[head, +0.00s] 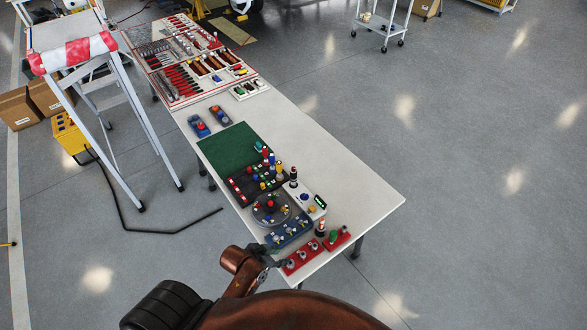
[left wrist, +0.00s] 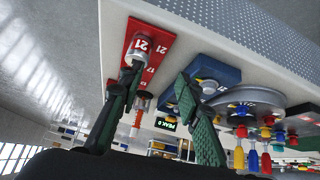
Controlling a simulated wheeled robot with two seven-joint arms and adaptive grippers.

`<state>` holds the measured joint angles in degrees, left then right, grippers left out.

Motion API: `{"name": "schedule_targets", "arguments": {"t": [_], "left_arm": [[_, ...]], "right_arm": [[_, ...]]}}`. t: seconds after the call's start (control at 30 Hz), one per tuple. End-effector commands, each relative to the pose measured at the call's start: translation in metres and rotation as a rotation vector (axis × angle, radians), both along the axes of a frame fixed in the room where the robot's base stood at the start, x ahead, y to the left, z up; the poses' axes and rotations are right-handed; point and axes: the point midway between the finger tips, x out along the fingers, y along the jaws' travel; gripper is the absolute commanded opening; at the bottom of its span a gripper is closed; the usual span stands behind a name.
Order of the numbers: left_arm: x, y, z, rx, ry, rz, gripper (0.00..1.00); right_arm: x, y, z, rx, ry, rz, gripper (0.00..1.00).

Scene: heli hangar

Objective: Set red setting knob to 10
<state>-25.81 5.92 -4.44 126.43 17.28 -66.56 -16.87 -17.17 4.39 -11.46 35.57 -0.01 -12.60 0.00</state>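A red panel (head: 303,256) with several grey knobs lies at the near end of the long white table. In the left wrist view the red panel (left wrist: 157,28) carries white numbers such as 21, and a grey knob (left wrist: 139,50) stands out from it. My left gripper (head: 268,258) is at the panel's left end. In the left wrist view the gripper (left wrist: 158,75) is open, with two dark green fingers wide apart. The left fingertip overlaps the knob's lower end; I cannot tell whether it touches. The knob's pointer setting is unreadable. My right gripper is out of view.
A second red panel (head: 339,239) with a green knob sits beside the first. A blue panel (head: 288,231), a round grey dial (head: 271,209) and a small green-lit display (head: 320,201) stand behind. The table's right part (head: 360,195) is bare.

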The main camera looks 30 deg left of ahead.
Motion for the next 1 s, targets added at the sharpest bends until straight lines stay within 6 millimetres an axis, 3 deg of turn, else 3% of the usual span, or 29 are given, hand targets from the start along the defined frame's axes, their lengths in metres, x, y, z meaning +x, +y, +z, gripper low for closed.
{"name": "schedule_targets", "arguments": {"t": [0.27,0.37,0.43,0.5,0.63,0.8,1.0], "left_arm": [[0.087,-0.031,0.019,-0.1,-0.304,-0.1,0.32],[0.133,-0.036,0.038,-0.135,-0.487,-0.098,0.32],[0.171,-0.03,0.058,-0.147,-0.643,-0.054,0.32],[0.208,-0.011,0.077,-0.136,-0.796,0.04,0.32],[0.252,0.04,0.092,-0.069,-0.961,0.275,0.32],[0.271,0.094,0.081,0.034,-0.984,0.533,0.32],[0.278,0.118,0.069,0.087,-0.956,0.643,0.32]], "right_arm": [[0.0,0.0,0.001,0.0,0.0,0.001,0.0],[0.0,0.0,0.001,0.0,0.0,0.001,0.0],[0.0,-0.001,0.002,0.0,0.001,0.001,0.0],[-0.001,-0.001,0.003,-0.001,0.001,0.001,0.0],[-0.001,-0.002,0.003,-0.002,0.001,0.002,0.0],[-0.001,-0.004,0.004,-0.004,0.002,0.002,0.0],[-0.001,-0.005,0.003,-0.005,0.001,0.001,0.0]]}}
